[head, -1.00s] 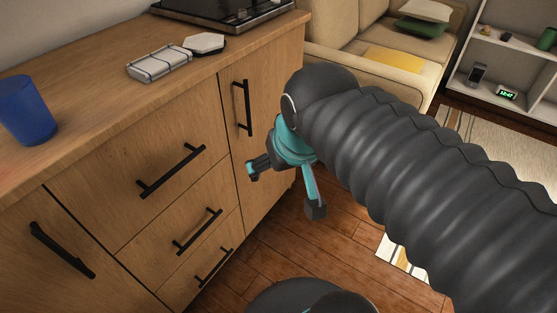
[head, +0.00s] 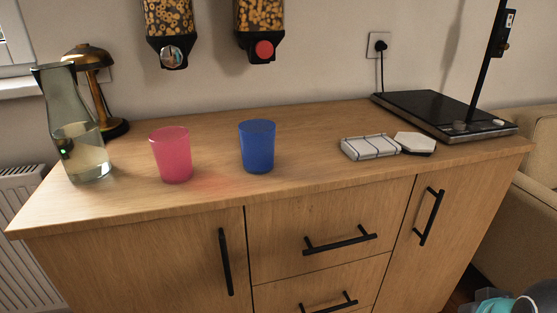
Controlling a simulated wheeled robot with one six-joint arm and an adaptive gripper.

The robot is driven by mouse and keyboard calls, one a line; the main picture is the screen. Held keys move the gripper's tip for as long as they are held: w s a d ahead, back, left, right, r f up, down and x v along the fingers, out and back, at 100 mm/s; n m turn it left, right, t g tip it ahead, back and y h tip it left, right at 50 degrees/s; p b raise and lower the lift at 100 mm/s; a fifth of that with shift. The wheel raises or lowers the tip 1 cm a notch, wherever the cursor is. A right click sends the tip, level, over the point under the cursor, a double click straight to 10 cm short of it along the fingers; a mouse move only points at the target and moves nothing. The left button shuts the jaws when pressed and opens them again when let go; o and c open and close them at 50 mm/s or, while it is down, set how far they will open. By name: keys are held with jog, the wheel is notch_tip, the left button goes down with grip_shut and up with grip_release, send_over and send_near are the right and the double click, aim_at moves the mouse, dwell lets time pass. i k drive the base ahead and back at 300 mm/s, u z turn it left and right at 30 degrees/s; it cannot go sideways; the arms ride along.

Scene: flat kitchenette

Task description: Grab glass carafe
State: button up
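The glass carafe (head: 78,135) stands upright near the left end of the wooden counter in the head view. It is clear, with a flared spout and some water in its lower part. Only a small teal and dark piece of my arm end shows at the bottom right corner, far from the carafe. The fingers of my gripper are out of the frame.
A brass lamp (head: 97,85) stands close behind the carafe. A pink cup (head: 171,155) and a blue cup (head: 257,147) are to its right. Two cereal dispensers (head: 169,22) hang above. A white box (head: 370,147) and a black hob (head: 440,112) are further right.

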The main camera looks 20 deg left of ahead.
aim_at(75, 136)
jog(key=z, duration=0.05)
jog(key=k, duration=0.4)
jog(key=u, duration=0.65)
jog(key=i, duration=0.25)
jog(key=u, duration=0.6)
